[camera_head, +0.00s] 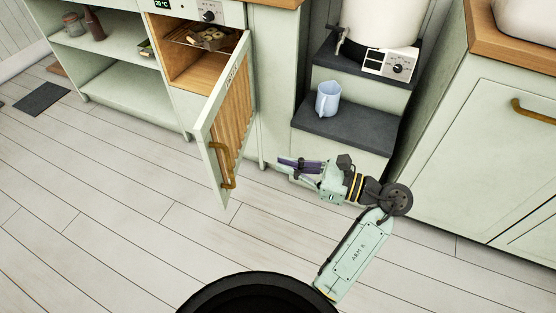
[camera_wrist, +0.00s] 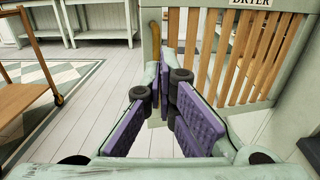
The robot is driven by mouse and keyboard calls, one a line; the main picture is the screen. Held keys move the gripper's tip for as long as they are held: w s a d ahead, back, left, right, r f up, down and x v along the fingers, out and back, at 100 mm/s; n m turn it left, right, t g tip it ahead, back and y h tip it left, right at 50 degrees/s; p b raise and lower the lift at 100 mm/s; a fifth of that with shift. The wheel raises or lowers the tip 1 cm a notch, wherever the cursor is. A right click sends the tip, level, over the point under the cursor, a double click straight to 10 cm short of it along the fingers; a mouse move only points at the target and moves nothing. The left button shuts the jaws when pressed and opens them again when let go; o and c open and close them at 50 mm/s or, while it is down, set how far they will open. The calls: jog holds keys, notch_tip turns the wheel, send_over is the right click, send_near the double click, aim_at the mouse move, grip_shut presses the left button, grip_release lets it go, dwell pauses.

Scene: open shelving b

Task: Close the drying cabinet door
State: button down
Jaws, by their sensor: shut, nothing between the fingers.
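The drying cabinet door (camera_head: 231,110) stands open, swung out from the cabinet front (camera_head: 222,14). It has wooden slats and a curved brass handle (camera_head: 229,180) near its free edge. In the wrist view the slatted door (camera_wrist: 240,50) with its DRYER label fills the upper right, ahead of my gripper. My gripper (camera_head: 284,166) is right of the door in the head view, apart from it. Its purple-padded fingers (camera_wrist: 166,95) are shut and empty. The cabinet's inside shows a rack with food pieces (camera_head: 208,37).
A dark step shelf (camera_head: 350,124) with a blue mug (camera_head: 328,99) and a white appliance (camera_head: 385,30) stands behind my arm. Open shelves (camera_head: 125,85) are at left, a counter cabinet (camera_head: 500,140) at right. A wooden cart (camera_wrist: 20,95) shows in the wrist view. Floor before the door is clear.

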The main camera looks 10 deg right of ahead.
jog(key=p+x, duration=0.3)
jog(key=x, duration=0.8)
jog(key=shift+w+a, duration=0.2)
jog(key=shift+a, duration=0.15)
jog(key=shift+r, duration=0.1)
